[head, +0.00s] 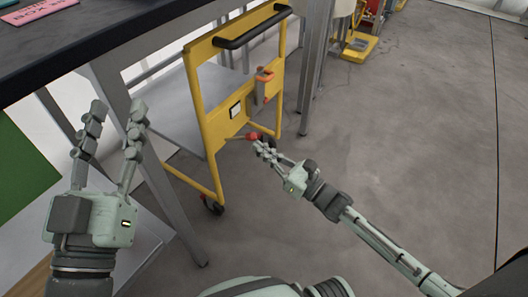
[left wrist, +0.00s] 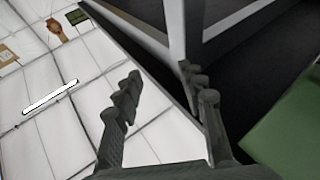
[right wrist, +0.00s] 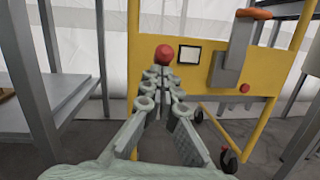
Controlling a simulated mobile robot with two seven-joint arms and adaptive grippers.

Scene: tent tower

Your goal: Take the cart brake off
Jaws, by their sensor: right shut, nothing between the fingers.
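The yellow cart (head: 206,120) stands under and beside the dark table, with a black push handle (head: 253,27) on top. A red ball knob (head: 252,136) sits on a lever low on its panel. In the right wrist view the red knob (right wrist: 164,54) shows just beyond my fingertips. My right gripper (head: 262,147) is shut and empty, its tips close to the knob; I cannot tell whether they touch it. My left gripper (head: 118,112) is open and empty at the left, near the table leg; it also shows open in the left wrist view (left wrist: 165,90).
A dark tabletop (head: 110,45) with grey legs is at the upper left. A grey holder with an orange top (head: 263,82) is fixed to the cart. A yellow object (head: 360,46) stands further back. The grey floor on the right is clear.

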